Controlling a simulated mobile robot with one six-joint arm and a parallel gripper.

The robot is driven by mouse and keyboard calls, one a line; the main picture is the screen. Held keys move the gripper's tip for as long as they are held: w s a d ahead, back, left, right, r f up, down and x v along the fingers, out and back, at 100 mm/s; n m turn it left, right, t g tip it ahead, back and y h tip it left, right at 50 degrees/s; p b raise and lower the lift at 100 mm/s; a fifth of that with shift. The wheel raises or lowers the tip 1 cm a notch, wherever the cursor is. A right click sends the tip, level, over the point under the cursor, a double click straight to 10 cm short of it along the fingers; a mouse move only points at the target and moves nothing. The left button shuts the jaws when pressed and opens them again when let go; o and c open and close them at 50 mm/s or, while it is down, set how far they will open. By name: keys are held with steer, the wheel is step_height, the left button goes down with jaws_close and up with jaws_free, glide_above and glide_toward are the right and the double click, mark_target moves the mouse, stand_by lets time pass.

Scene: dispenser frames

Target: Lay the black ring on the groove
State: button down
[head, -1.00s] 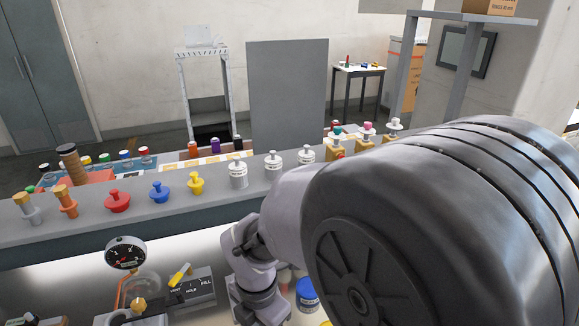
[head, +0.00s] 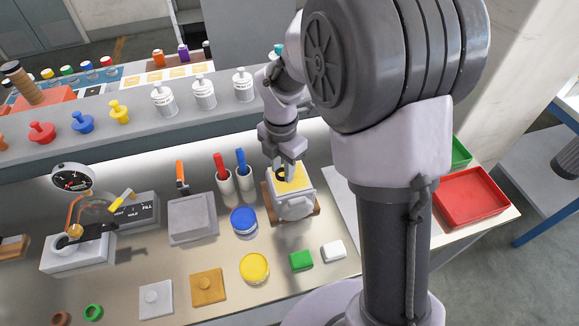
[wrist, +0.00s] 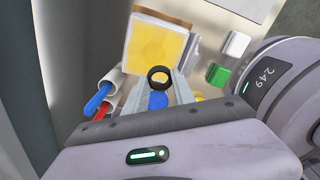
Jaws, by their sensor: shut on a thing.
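My gripper (head: 287,174) is shut on the black ring (wrist: 160,77), which sits at the fingertips in the wrist view. In the head view the ring is a small dark shape, partly hidden by the fingers. My gripper is over the white housing (head: 294,207) with a yellow top (wrist: 155,42), which rests on a wooden cradle. The ring overlaps the near edge of the yellow top in the wrist view; I cannot tell whether they touch. I cannot make out the groove in either view.
A blue lid (head: 244,221), a yellow lid (head: 254,268), a green block (head: 301,261) and a white block (head: 334,250) lie near the housing. Two white cups with red (head: 220,165) and blue (head: 241,163) handles stand left. A red tray (head: 474,198) is at right.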

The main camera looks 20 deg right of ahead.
steer(key=shift+w+d+f, duration=0.15)
steer(key=shift+w+d, duration=0.55)
steer(key=shift+d, duration=0.1)
steer(key=f, duration=0.1)
steer(key=f+b, duration=0.2)
steer(key=shift+w+d+f, duration=0.3)
steer(key=shift+d+f, duration=0.05)
steer(key=shift+f, duration=0.05)
steer(key=shift+r, duration=0.2)
steer(key=c, duration=1.1)
jaws_free()
steer(key=shift+f, duration=0.2)
steer(key=shift+o, duration=0.2)
